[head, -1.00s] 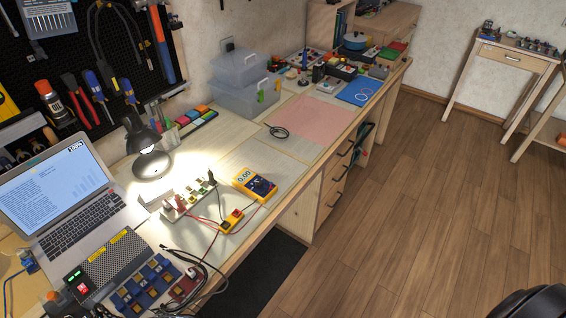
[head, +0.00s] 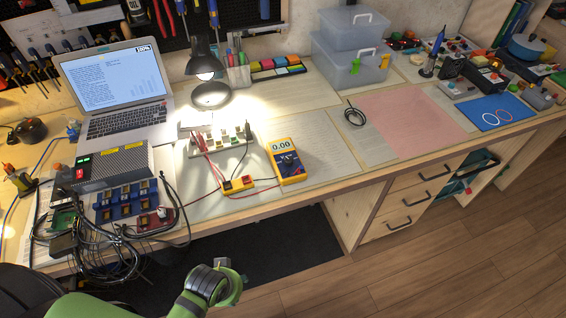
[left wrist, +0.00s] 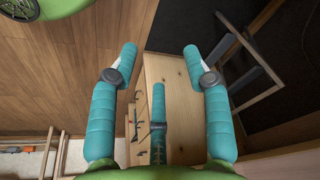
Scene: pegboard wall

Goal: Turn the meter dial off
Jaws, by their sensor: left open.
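The yellow multimeter (head: 277,175) lies on the workbench near its front edge in the head view. Its display (head: 283,146) reads 0.00. Its dark dial (head: 288,163) is below the display; the pointer is too small to read. My left arm (head: 195,298) is low in front of the bench, below and to the left of the meter and well apart from it. My left gripper (left wrist: 160,54) shows in the left wrist view with its teal fingers spread and nothing between them. The meter is not in that view. My right gripper is in no view.
A yellow clamp-like device (head: 238,184) with red leads lies just left of the meter. A power strip (head: 222,140), lit lamp (head: 205,75), laptop (head: 118,85) and cable tangle (head: 100,235) are further left. The pink mat (head: 405,120) to the right is clear. Drawer handles stick out below.

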